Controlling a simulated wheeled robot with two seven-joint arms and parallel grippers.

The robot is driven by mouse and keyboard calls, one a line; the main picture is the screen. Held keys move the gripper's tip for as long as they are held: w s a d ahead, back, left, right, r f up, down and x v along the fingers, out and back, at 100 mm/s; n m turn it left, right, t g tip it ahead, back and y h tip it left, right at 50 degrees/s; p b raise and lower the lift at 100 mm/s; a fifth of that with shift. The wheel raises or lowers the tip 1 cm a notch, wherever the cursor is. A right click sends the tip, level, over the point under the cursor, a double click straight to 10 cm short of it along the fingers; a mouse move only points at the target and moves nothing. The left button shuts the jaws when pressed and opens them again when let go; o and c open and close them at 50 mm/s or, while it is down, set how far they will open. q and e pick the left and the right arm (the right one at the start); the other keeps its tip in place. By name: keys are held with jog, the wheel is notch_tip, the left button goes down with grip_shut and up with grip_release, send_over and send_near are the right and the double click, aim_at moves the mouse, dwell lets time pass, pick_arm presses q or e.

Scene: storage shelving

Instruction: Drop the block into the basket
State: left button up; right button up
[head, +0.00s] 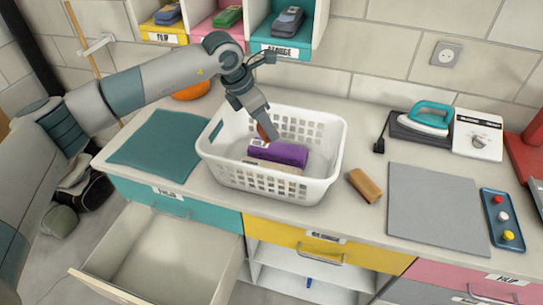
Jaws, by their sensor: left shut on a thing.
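The white slotted basket (332,163) stands on the counter. Inside it lie a purple item (281,152) and a beige item (272,165). My left gripper (264,125) points down into the basket from above its back part. It is shut on a small orange-brown block (263,131), mostly hidden by the fingers, just above or beside the purple item; I cannot tell whether they touch. A brown block (365,186) lies on the counter right of the basket. My right gripper is not in view.
A teal cloth (158,144) lies left of the basket, an orange bowl (191,91) behind it. A grey mat (437,208), a teal iron (428,118) and a tray with colored buttons (503,220) are at right. An open drawer (160,255) juts out below. Cubbies (281,48) are behind.

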pick_arm(q)
jog(key=o, duration=1.1)
jog(key=b+v, duration=0.6)
jog(key=v, duration=1.1)
jog(key=shift+r, duration=0.2)
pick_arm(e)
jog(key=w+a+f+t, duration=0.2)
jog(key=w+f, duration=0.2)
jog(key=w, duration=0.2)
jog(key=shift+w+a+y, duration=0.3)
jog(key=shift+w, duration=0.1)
pick_arm(q)
jog(key=shift+a, duration=0.1)
jog(key=shift+s+f, duration=0.1)
jog(key=shift+s, duration=0.05)
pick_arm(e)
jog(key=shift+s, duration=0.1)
